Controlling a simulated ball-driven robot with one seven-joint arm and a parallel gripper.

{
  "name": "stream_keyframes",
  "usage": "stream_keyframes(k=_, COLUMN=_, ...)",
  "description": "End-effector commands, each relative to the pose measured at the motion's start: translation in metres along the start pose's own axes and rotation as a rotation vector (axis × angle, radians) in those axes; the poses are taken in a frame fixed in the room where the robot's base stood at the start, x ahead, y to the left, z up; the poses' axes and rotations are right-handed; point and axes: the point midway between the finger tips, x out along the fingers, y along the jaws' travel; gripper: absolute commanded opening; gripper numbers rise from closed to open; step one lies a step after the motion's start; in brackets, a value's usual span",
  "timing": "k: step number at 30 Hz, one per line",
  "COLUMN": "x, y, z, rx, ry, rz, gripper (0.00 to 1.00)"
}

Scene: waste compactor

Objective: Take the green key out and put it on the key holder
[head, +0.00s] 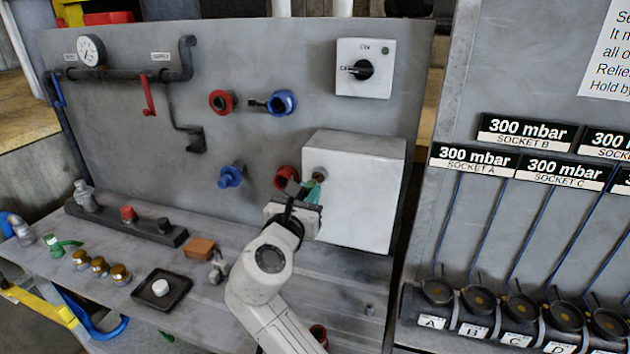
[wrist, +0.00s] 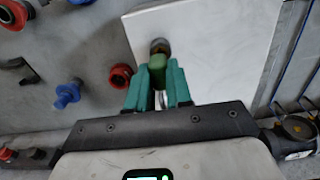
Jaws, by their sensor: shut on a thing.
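Only a little of the key shows there. I cannot tell for sure which thing is the key holder.
A grey panel carries red and blue valve knobs (head: 231,175) left of my gripper and a rotary switch (head: 363,69) above. On the bench are a black rail with knobs (head: 126,221), several brass fittings (head: 100,265) and a black tray (head: 161,302). Hose sockets (head: 520,307) stand right.

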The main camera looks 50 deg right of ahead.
Motion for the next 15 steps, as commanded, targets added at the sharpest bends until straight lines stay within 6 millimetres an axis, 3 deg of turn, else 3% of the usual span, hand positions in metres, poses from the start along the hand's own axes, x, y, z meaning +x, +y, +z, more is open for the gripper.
stream_keyframes(k=15, x=-0.019, y=0.000, z=0.001, rx=-0.001, ry=0.001, rz=0.000, gripper=0.00)
